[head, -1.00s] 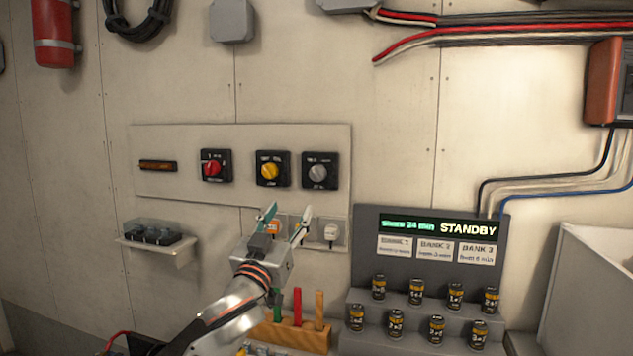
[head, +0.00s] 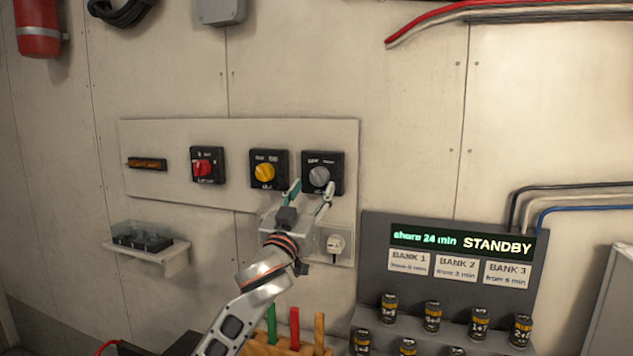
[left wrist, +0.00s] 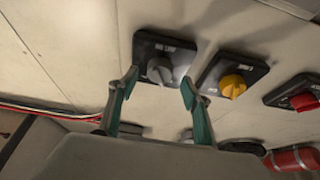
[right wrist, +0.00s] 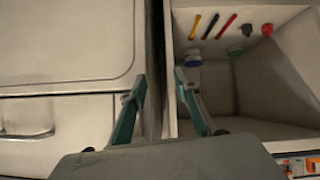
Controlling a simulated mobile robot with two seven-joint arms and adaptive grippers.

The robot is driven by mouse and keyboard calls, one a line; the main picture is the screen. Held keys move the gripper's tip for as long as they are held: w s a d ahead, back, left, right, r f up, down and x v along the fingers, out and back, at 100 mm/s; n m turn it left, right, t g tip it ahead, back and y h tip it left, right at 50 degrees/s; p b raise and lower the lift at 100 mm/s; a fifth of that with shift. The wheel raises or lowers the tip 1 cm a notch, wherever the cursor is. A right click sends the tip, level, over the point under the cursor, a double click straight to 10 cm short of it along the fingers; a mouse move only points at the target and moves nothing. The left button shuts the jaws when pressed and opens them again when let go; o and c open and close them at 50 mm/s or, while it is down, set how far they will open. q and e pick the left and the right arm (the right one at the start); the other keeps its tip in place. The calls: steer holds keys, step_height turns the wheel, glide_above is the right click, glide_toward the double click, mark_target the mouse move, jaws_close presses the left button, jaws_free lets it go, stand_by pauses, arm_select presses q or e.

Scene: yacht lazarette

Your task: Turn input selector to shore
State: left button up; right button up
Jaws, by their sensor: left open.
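Three rotary knobs sit on black plates on a pale wall panel (head: 240,200): a red knob (head: 203,168), a yellow knob (head: 264,172) and a grey knob (head: 319,177). The small plate labels are mostly too blurred to read, so I cannot tell from them which is the input selector. My left gripper (head: 312,187) is open just below the grey knob. In the left wrist view the grey knob (left wrist: 159,70) shows between the open fingertips (left wrist: 159,80), with no visible grip. My right gripper (right wrist: 160,84) is open and empty, away from the panel.
A display (head: 463,242) reads "shore 24 min" and "STANDBY" above three bank labels. Small cylinders (head: 432,316) stand on steps below it. A plug (head: 336,244) sits under the panel, and a shelf with a clear box (head: 142,234) is at left. Coloured handles (head: 294,328) stand below.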

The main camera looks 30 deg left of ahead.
mark_target(317, 182)
arm_select(q)
steer(key=shift+x, duration=1.15)
steer(key=shift+w+a+r, duration=0.1)
steer(key=shift+w, duration=0.3)
arm_select(e)
steer(key=shift+w+d, duration=0.15)
steer(key=shift+d, duration=0.15)
arm_select(q)
steer(key=shift+c, duration=0.5)
steer(key=c, duration=1)
steer(key=shift+c, duration=0.2)
